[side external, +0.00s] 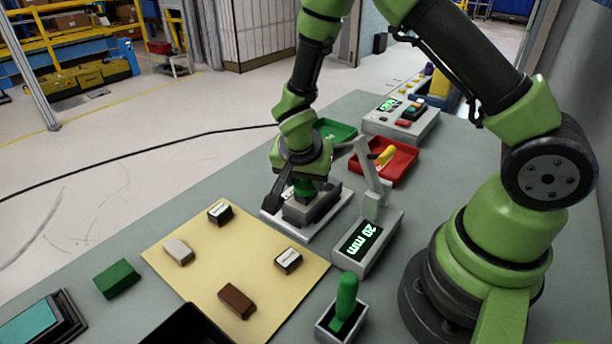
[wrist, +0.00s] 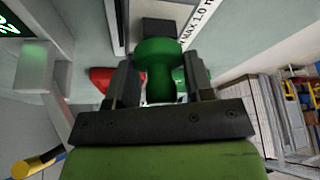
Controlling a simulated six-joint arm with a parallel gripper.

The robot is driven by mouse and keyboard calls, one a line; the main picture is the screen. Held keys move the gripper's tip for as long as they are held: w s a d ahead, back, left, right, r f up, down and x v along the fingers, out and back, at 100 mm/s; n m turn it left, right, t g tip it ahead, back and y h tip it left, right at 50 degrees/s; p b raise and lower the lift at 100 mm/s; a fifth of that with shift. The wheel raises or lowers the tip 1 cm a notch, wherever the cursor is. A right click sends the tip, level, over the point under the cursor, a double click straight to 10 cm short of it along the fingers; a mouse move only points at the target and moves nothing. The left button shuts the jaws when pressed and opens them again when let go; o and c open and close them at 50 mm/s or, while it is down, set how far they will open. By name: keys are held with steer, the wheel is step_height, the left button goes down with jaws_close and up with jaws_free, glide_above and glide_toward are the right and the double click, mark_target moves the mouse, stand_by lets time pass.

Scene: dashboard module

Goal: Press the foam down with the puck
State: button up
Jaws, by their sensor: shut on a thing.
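My gripper (side external: 303,190) is low over the light pressing plate (side external: 272,222) in the side view. In the wrist view, its two dark fingers (wrist: 160,82) are closed around the green knob (wrist: 157,52) of the puck, one on each side. The puck's dark grey body (side external: 308,210) shows below the fingers in the side view, upright over the plate. I cannot make out foam under the puck or whether the puck touches it. The gauge beside the plate has a display (side external: 361,243) reading 20 mm.
A yellow mat (side external: 203,253) with several small blocks lies at the front left. A green block (side external: 117,279) lies left of it. A green-handled tool (side external: 346,299) stands in a holder in front. A red tray (side external: 401,168) and a green tray (side external: 345,130) sit behind the plate.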

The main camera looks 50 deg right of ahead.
steer(key=shift+r, duration=3.5)
steer(key=shift+w, duration=0.1)
